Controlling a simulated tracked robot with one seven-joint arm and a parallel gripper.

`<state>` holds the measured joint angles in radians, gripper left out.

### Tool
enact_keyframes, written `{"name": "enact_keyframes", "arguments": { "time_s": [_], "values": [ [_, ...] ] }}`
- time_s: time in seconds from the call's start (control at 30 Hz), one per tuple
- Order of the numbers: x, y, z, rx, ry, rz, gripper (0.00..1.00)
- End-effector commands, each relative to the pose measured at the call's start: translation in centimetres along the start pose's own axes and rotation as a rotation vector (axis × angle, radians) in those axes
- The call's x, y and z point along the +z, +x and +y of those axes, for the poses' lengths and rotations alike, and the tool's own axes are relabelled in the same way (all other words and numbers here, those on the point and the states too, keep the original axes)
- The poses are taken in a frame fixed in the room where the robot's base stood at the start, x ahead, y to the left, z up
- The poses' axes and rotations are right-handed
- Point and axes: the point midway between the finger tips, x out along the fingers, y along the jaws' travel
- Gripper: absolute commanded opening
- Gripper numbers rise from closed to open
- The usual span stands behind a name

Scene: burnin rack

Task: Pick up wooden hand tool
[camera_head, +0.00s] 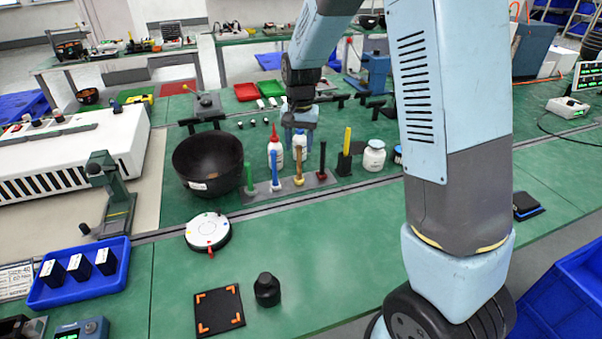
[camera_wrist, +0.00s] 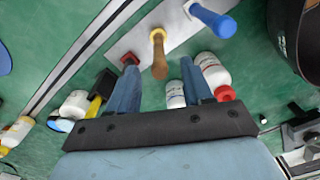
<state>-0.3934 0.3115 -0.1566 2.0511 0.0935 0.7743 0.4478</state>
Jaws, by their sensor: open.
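The wooden hand tool (camera_head: 299,164) stands upright in a grey rack plate (camera_head: 262,195), between a blue-handled tool (camera_head: 275,168) and a dark tool with a red base (camera_head: 321,160). In the wrist view the wooden tool (camera_wrist: 159,60) shows a brown handle and a yellow end. My gripper (camera_head: 299,126) is open and empty, above and near the rack. In the wrist view its two fingers (camera_wrist: 159,66) lie on either side of the wooden handle. I cannot tell how far the fingertips are from it in depth.
A white bottle with a red cap (camera_head: 275,151) stands just behind the rack, near my gripper. A black bowl (camera_head: 208,163) is to the left. A black block with a yellow tool (camera_head: 345,155) and a white jar (camera_head: 374,156) are to the right. The green bench in front is partly clear.

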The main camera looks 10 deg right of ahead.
Motion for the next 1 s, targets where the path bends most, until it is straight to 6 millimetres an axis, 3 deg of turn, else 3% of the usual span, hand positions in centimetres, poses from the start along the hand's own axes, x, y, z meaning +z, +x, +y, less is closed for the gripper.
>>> {"name": "enact_keyframes", "arguments": {
  "time_s": [0.4,0.7,1.0],
  "values": [
    [0.1,4.7,0.0,0.001,0.0,-0.002,0.5],
    [0.1,5.2,0.0,0.0,0.001,0.0,0.5],
    [0.1,5.1,0.1,0.0,0.001,0.0,0.23]
  ]
}}
